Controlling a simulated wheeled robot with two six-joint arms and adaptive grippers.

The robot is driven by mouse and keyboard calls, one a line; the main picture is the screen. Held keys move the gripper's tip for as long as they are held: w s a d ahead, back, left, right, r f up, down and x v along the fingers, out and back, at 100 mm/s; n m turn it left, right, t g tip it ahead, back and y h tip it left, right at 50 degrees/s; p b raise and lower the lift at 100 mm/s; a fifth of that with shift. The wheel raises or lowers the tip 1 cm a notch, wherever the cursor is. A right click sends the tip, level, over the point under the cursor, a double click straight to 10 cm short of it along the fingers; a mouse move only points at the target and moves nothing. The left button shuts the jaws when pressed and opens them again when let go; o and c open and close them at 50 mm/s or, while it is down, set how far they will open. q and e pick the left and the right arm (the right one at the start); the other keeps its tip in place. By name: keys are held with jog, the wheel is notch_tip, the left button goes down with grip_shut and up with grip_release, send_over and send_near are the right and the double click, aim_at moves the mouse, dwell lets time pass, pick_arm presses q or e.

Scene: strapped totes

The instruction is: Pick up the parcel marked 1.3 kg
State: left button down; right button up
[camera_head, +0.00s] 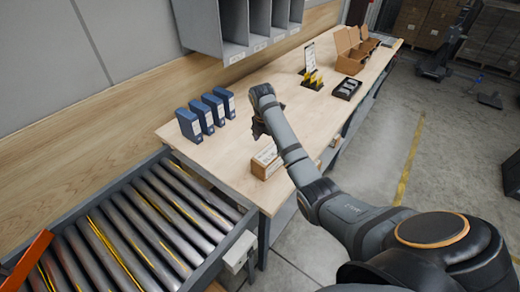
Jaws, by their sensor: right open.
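A brown cardboard parcel (265,163) with a pale label lies at the near right part of the wooden table. My right forearm crosses in front of it and hides part of it. The label is too small to read, so I cannot tell whether it says 1.3 kg. My right gripper (258,131) is open, dark, and appears above the table just beyond the parcel, apart from it. Its fingers are small and partly hidden by the wrist. My left gripper is not in view.
Several blue binders (207,113) stand on the table (232,148) at the left. A black tray (346,88) and open cardboard boxes (354,50) stand farther back. A roller conveyor (130,235) adjoins the near end. Grey shelf compartments (235,28) hang above the table.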

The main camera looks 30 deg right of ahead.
aim_at(269, 153)
jog(key=shift+w+d+r, duration=0.1)
jog(key=shift+w+r, duration=0.15)
jog(key=shift+w, duration=0.1)
jog(key=f, duration=0.1)
jog(key=s+f, duration=0.1)
jog(key=f+p, duration=0.1)
jog(key=shift+s+d, duration=0.25)
jog(key=shift+s, duration=0.05)
jog(key=shift+w+d+f, duration=0.1)
jog(key=shift+w+f, duration=0.3)
jog(key=shift+f, duration=0.45)
jog(key=shift+w+f+p, duration=0.1)
jog(key=shift+f+p, duration=0.4)
jog(key=shift+f, duration=0.1)
jog(key=f, duration=0.3)
jog(key=shift+d+f+p, duration=0.25)
jog(key=shift+d+p, duration=0.05)
jog(key=shift+d, duration=0.05)
jog(key=shift+w+f, duration=0.15)
jog(key=shift+f, duration=0.05)
jog(key=c, duration=1.9)
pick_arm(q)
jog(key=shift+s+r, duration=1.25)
pick_arm(e)
jog(key=shift+d+r, duration=0.1)
jog(key=shift+r, duration=0.05)
